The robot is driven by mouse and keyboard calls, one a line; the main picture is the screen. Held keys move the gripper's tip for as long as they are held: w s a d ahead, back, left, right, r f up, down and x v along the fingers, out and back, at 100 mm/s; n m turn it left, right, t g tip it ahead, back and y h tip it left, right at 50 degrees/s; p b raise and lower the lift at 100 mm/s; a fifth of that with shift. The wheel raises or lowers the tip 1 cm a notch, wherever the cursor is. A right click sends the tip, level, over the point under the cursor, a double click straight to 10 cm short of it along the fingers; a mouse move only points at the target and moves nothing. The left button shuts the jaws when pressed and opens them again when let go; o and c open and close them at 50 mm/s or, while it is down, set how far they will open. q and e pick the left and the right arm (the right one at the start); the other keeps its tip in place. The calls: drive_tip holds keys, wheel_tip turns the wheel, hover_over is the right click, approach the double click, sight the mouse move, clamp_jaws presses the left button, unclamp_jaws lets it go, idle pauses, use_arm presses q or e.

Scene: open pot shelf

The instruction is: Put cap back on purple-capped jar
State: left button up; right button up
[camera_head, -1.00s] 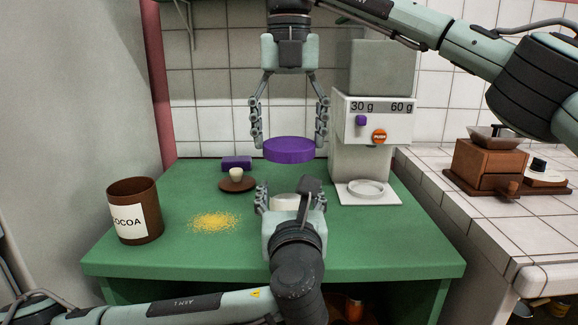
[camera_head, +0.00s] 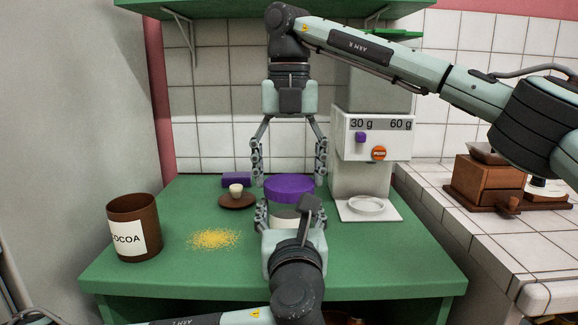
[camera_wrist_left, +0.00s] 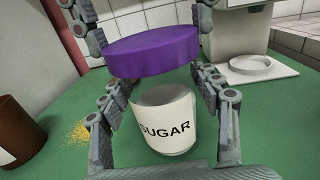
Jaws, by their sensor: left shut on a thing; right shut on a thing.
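The white jar labelled SUGAR (camera_wrist_left: 166,120) stands upright on the green table, its top open in the left wrist view; it also shows in the head view (camera_head: 284,214). My left gripper (camera_head: 290,214) is shut around the jar's sides, partly hiding it. The purple cap (camera_head: 290,187) is directly above the jar, held level from above by my right gripper (camera_head: 289,177), which is shut on its rim. In the left wrist view the cap (camera_wrist_left: 153,50) is slightly above the jar's mouth, with a narrow gap between them.
A brown COCOA jar (camera_head: 134,230) stands at left, near yellow powder (camera_head: 213,239). A brown lid with a pale knob (camera_head: 237,199) and a purple block (camera_head: 236,179) lie behind. A dispenser (camera_head: 372,140) stands at back right; a grinder (camera_head: 488,182) is farther right.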

drive_tip(key=shift+f, duration=0.25)
drive_tip(key=shift+f, duration=0.5)
idle(0.4)
drive_tip(key=m, duration=0.5)
drive_tip(key=shift+d+m, duration=0.1)
drive_tip(key=shift+m, duration=0.3)
drive_tip(key=m, duration=1.2)
drive_tip(key=shift+s, duration=0.15)
drive_tip(key=m, duration=0.6)
drive_tip(key=shift+f, duration=0.1)
